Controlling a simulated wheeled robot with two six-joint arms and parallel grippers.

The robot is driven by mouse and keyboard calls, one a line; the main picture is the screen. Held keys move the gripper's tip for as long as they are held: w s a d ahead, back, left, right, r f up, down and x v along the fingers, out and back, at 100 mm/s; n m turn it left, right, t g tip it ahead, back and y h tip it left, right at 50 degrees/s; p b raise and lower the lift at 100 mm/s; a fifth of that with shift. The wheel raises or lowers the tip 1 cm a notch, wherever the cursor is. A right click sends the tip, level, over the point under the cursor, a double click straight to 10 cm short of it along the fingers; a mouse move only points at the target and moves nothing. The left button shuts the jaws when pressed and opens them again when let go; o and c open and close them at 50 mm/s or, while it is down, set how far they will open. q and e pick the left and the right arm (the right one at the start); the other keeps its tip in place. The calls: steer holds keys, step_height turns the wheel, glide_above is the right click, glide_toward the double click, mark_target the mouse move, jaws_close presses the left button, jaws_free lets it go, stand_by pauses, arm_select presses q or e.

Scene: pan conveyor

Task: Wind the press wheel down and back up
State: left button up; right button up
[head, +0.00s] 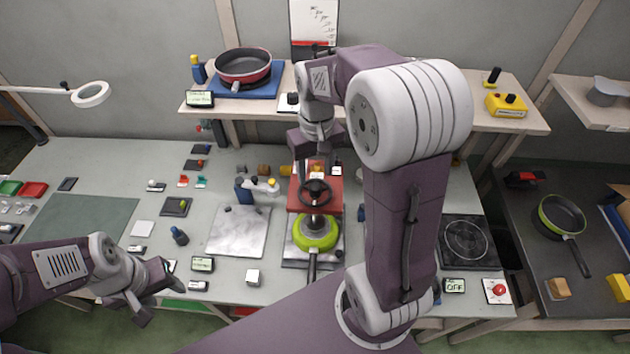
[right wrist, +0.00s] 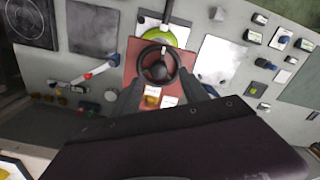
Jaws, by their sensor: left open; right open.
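The press has a red top plate (head: 300,197) with a black hand wheel (head: 315,191) lying flat on it. A green pan (head: 316,236) sits beneath at the front of the press, its handle toward me. My right gripper (head: 315,150) hangs just behind the wheel, partly hidden by its own arm. In the right wrist view the wheel (right wrist: 158,65) shows beyond the two fingertips (right wrist: 160,86), which are open and spread with nothing between them. Whether they touch the rim I cannot tell. My left gripper (head: 160,300) is open and empty at the table's front left.
A pale marble slab (head: 238,232) lies left of the press, and a dark hotplate (head: 465,241) to the right. A shelf (head: 390,100) behind carries a red pan (head: 243,67) on a blue mat. Another green pan (head: 562,217) stands on the right-hand table.

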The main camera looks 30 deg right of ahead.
mark_target(315, 185)
steer(key=f, duration=0.3)
steer(key=w+f, duration=0.1)
steer(key=f, duration=0.1)
steer(key=shift+w+d+f, duration=0.1)
steer(key=shift+d+f, duration=0.1)
steer(key=shift+d, duration=0.1)
steer(key=shift+f, duration=0.25)
steer(key=shift+s+a, duration=0.2)
steer(key=shift+s, duration=0.15)
steer(key=shift+w+d, duration=0.1)
steer(key=shift+w, duration=0.05)
jaws_close()
arm_select(q)
steer(key=shift+w+d+r, duration=0.15)
steer(key=shift+w+d, duration=0.05)
steer(key=shift+w, duration=0.15)
steer(key=shift+r, duration=0.1)
arm_select(e)
steer(key=shift+n, duration=0.3)
